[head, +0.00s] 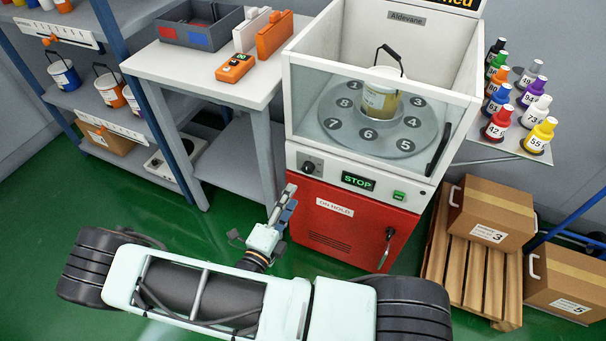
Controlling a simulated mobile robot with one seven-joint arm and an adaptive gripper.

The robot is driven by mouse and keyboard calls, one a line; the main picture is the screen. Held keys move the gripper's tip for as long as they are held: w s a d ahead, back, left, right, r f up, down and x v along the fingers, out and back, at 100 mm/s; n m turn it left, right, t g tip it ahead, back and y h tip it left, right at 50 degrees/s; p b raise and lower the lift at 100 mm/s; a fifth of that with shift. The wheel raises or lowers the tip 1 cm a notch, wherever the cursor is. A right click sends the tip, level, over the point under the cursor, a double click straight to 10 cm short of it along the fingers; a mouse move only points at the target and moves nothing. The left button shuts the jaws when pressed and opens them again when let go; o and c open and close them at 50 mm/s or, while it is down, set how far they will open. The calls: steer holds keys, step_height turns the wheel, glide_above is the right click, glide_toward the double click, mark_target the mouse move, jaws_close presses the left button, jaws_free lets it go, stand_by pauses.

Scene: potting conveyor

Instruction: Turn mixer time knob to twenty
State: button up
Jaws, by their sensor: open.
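The mixer (355,215) stands in the middle of the head view, with a white top, a clear front cover and a red lower front marked ON HOLD. Its time knob (309,167) is a dark round dial at the left of the control strip; its setting is too small to read. A display (358,181) beside it reads STOP in green. A can with a raised handle (381,98) stands on the numbered turntable (425,130) inside. My gripper (288,197) is open, in front of the red panel's left edge, below and left of the knob and apart from it.
A white table (185,72) at the left carries a grey bin (198,38), an orange meter (235,68) and other items. Numbered bottles (500,120) stand on a tray at the right. Boxes (490,215) and a pallet (470,280) are at the lower right. Green floor lies between table and mixer.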

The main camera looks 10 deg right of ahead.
mark_target(306, 171)
steer(key=b+x, duration=0.1)
steer(key=x, duration=0.9)
steer(key=shift+c, duration=0.5)
steer(key=c, duration=1.1)
